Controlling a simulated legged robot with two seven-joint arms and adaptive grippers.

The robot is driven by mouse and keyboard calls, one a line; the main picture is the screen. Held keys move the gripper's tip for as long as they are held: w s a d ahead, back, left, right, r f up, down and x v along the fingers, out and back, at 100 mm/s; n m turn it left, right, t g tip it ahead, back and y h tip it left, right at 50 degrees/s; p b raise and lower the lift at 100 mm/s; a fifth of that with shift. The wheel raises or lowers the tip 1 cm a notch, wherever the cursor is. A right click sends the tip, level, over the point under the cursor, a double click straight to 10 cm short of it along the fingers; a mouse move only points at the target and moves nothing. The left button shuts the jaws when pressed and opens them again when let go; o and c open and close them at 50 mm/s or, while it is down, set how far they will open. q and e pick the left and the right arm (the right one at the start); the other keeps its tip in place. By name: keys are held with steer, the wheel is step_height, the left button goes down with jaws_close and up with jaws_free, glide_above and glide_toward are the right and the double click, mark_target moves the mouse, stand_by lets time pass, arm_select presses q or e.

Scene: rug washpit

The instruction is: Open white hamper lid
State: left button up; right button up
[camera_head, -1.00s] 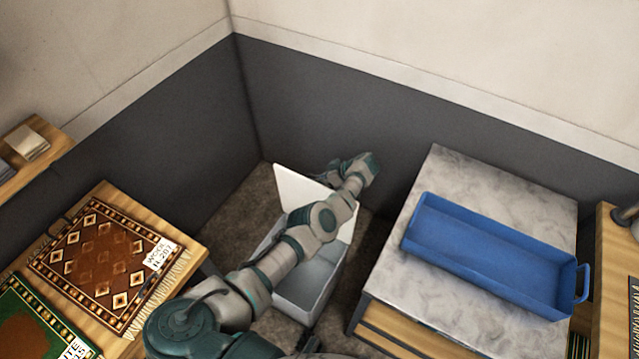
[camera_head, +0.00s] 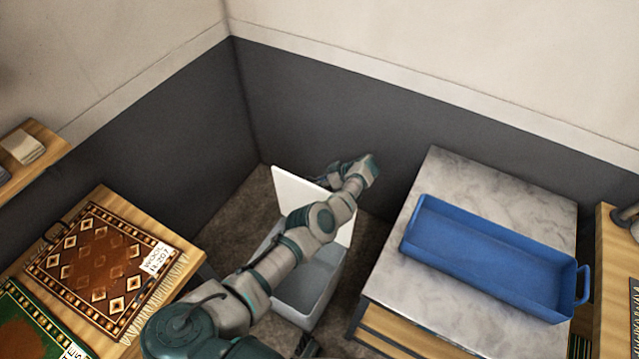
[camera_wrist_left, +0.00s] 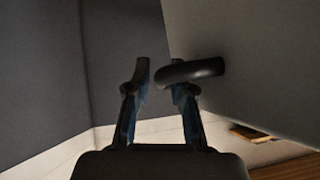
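The white hamper (camera_head: 318,302) stands on the floor by the wall corner, with its inside partly showing. Its lid (camera_head: 292,190) is raised, standing steeply at the back of the hamper. My left arm crosses over the hamper, hiding part of the lid and opening. My left gripper (camera_head: 328,172) is at the lid's upper edge, partly hidden. In the left wrist view, my gripper (camera_wrist_left: 162,82) has its fingers apart beside a dark curved handle (camera_wrist_left: 196,69) on the pale lid panel (camera_wrist_left: 260,60). I cannot tell whether a finger touches the handle. My right gripper is not in view.
A marble-topped table (camera_head: 480,185) with a blue tray (camera_head: 490,258) stands right of the hamper. A wooden table with a patterned rug (camera_head: 100,262) and a green rug (camera_head: 30,330) stands left. Dark walls close in behind; a strip of floor (camera_head: 235,222) is free left of the hamper.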

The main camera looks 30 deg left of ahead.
arm_select(q)
steer(key=v, duration=0.7)
steer(key=shift+w+f, duration=0.1)
